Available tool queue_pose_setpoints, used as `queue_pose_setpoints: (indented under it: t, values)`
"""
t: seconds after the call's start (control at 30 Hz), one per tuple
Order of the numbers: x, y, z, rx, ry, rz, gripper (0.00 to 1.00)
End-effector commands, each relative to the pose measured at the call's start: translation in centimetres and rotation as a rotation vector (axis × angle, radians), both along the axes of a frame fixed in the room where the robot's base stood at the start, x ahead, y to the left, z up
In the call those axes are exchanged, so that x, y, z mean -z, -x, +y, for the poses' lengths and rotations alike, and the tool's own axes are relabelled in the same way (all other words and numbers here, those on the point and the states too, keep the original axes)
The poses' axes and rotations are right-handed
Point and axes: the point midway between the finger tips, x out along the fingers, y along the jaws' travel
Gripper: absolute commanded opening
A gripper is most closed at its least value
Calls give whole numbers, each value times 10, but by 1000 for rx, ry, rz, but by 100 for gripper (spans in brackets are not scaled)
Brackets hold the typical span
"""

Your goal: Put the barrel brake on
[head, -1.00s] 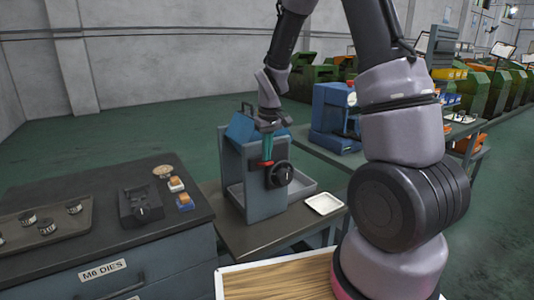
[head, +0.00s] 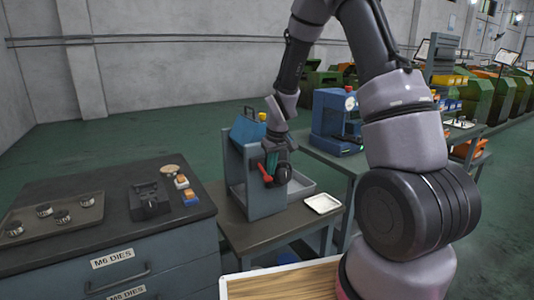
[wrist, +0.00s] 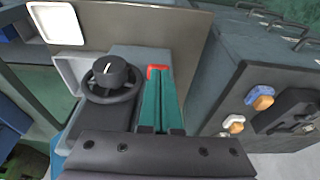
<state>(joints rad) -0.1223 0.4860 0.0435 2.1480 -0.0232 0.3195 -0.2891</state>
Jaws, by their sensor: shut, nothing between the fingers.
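The barrel machine is a grey upright housing (head: 238,190) with a blue top, on a low bench. On its front are a red brake lever (head: 265,173) and a black handwheel (head: 282,175). In the head view the lever slants down to the right, beside the wheel. My gripper (head: 271,162) is at the lever, its teal fingers partly hidden by my wrist. In the wrist view the shut fingers (wrist: 157,82) point at the red lever (wrist: 157,70), which shows at their tips; the handwheel (wrist: 110,76) is to their left. Whether the fingers touch the lever I cannot tell.
A white tray (head: 322,204) lies on the bench right of the machine. At left, a dark cabinet (head: 150,253) carries a tray of dies (head: 50,222), a black block (head: 149,202) and small orange-topped blocks (head: 185,189). A blue machine (head: 336,125) stands behind.

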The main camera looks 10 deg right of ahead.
Motion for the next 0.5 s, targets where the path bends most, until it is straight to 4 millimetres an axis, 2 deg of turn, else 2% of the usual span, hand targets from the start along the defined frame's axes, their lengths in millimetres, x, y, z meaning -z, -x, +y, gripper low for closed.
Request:
queue_pose_setpoints:
  t: [0.5]
  values:
    - [-15,0,0,0,0,-1,0]
